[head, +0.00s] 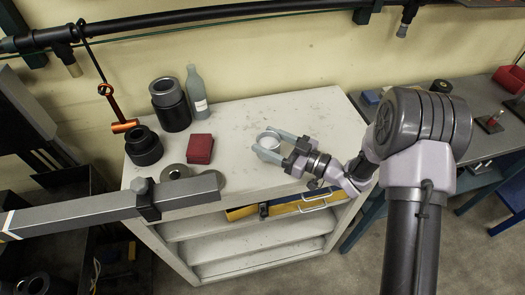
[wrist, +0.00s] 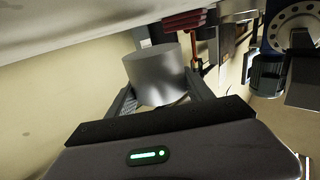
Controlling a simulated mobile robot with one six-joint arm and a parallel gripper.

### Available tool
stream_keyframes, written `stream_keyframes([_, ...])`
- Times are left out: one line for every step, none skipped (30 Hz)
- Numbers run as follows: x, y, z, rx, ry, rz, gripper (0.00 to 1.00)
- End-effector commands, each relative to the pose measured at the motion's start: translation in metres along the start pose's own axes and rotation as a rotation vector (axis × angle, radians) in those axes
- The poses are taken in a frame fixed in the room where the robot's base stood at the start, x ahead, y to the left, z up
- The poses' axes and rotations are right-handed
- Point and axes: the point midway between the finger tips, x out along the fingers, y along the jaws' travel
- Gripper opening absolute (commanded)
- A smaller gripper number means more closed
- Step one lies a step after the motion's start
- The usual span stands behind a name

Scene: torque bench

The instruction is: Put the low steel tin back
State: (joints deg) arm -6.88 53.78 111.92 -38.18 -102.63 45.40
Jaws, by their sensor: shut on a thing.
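The low steel tin (head: 268,147) is a short silver cylinder over the right part of the white cabinet top. My gripper (head: 269,144) is shut on it, with one finger on each side. In the wrist view the tin (wrist: 156,75) sits between the two fingers (wrist: 160,98), its smooth side facing the camera. I cannot tell from these views whether the tin touches the cabinet top or hangs just above it.
The white cabinet top (head: 318,112) is clear around the tin. A grey beam (head: 110,207) crosses the front left. A grey bench (head: 475,95) stands at right.

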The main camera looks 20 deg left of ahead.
Motion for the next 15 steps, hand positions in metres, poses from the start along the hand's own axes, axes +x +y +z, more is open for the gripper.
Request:
stream_keyframes([0.006, -0.003, 0.001, -0.001, 0.000, -0.002, 0.06])
stream_keyframes([0.009, -0.004, 0.001, 0.000, 0.000, -0.001, 0.06])
stream_keyframes([0.012, -0.005, 0.001, -0.001, 0.000, 0.000, 0.06])
stream_keyframes([0.013, -0.005, 0.001, -0.001, 0.000, 0.001, 0.06])
stream_keyframes([0.015, -0.006, 0.002, -0.001, 0.000, 0.000, 0.06])
stream_keyframes([0.016, -0.007, 0.004, -0.001, 0.000, 0.000, 0.06])
stream_keyframes([0.016, -0.007, 0.007, 0.000, 0.000, 0.000, 0.06])
stream_keyframes([0.016, -0.007, 0.011, 0.000, -0.001, 0.001, 0.06])
stream_keyframes([0.016, -0.007, 0.018, 0.000, -0.001, 0.001, 0.06])
stream_keyframes([0.016, -0.007, 0.024, 0.001, -0.001, 0.001, 0.06])
stream_keyframes([0.016, -0.007, 0.031, 0.002, -0.001, 0.001, 0.06])
stream_keyframes([0.015, -0.007, 0.036, 0.001, 0.000, 0.001, 0.06])
stream_keyframes([0.015, -0.007, 0.038, 0.001, 0.000, 0.001, 0.06])
stream_keyframes([0.015, -0.007, 0.038, 0.000, 0.000, 0.001, 0.06])
stream_keyframes([0.015, -0.007, 0.037, -0.001, 0.001, 0.001, 0.06])
